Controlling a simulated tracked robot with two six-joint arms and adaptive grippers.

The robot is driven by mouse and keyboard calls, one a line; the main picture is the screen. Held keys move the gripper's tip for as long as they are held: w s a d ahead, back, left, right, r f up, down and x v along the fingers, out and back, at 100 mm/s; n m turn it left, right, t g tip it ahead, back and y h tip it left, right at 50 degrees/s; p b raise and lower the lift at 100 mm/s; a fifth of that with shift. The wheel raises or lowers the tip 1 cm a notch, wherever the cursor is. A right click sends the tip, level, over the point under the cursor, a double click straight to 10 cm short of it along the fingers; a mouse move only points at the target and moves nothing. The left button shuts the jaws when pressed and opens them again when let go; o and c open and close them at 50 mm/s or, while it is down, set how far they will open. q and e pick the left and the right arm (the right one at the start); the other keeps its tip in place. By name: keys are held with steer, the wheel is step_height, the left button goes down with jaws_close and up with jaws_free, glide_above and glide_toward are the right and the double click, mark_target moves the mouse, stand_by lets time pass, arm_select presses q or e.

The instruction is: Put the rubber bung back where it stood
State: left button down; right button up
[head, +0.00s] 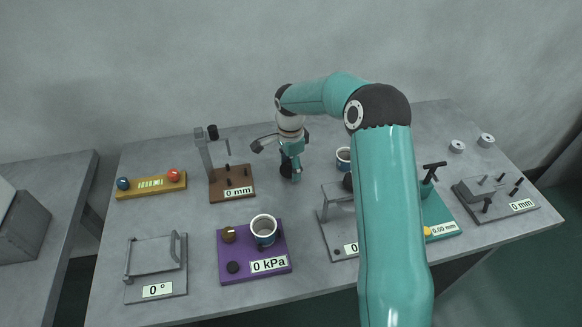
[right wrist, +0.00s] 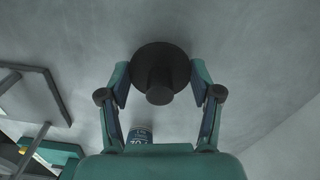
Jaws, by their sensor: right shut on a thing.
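The rubber bung (right wrist: 160,75) is a black round piece with a narrower knob facing the camera. In the right wrist view it sits between the two fingers of my right gripper (right wrist: 158,82), which are shut on its sides. In the head view my right gripper (head: 288,170) points down at the back middle of the table, with the dark bung (head: 286,171) partly hidden at its fingertips. I cannot tell whether the bung touches the grey table (head: 310,205) or hangs just above it. My left gripper is not in view.
A brown stand (head: 232,188) is left of the gripper. A purple kPa base (head: 250,280) carries a cup (head: 264,228) in front. Another cup (head: 344,154) stands to the right, near my arm. Grey and teal fixtures fill the right side. Bare table lies around the gripper.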

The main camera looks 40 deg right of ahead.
steer(key=shift+f, duration=0.5)
steer(key=shift+f, duration=0.15)
steer(key=o, duration=1.1)
steer(key=shift+o, duration=0.2)
step_height(320, 180, up, 12)
steer(key=shift+r, duration=0.2)
